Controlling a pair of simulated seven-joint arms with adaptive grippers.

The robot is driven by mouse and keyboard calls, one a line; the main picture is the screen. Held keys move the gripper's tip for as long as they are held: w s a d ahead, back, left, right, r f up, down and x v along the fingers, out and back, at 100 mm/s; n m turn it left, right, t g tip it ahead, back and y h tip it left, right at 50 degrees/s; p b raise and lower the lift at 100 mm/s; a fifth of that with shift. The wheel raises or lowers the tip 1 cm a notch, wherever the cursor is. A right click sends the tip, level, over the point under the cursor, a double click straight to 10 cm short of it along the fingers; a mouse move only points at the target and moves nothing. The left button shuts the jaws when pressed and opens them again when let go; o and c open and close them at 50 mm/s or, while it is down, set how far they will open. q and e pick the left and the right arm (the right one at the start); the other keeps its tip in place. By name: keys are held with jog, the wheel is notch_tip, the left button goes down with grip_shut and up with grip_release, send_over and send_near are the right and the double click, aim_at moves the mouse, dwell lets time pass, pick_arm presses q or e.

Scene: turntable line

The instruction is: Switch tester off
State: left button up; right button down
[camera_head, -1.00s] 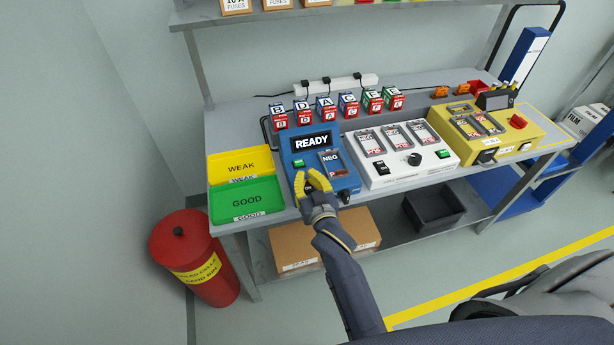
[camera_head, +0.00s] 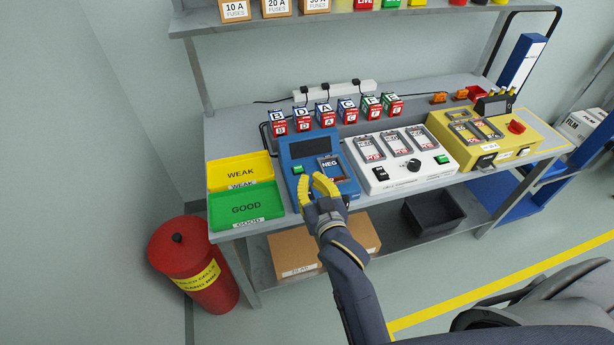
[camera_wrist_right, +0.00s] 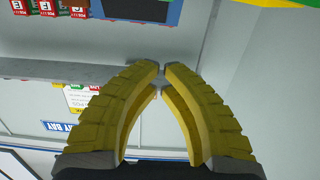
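A dark blue part of the tester (camera_wrist_right: 140,12) shows at the top there. My left gripper is not in view.
A yellow WEAK tray (camera_head: 226,164) and green GOOD tray (camera_head: 220,204) are left of the tester. A white device (camera_head: 400,182) and yellow device (camera_head: 470,155) are to its right. Several labelled cells (camera_head: 325,113) stand behind. A red bin (camera_head: 190,260) is on the floor.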

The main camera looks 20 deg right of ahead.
jog(key=shift+s+r, duration=0.25)
jog(key=shift+s, duration=0.4)
jog(key=shift+s+r, duration=0.25)
jog(key=shift+s, duration=0.4)
jog(key=shift+s+r, duration=0.25)
jog(key=shift+s, duration=0.4)
jog(key=s+d+f+n+g+h, duration=0.4)
jog(key=s+d+f+n+g, duration=0.4)
jog(key=s+d+f, duration=0.85)
jog(key=s+a+f+m+g+y, duration=0.1)
jog(key=s+a+f+g, duration=0.2)
jog(key=f, duration=1.3)
jog(key=s+a+f+g+y, duration=0.1)
jog(key=s+a+f+y, duration=0.2)
jog(key=f, duration=1.3)
jog(key=s+a+f+m+g, duration=0.1)
jog(key=s+f+m+g, duration=0.2)
jog(key=s+f, duration=1.7)
jog(key=shift+s, duration=0.8)
jog(key=shift+a, duration=0.1)
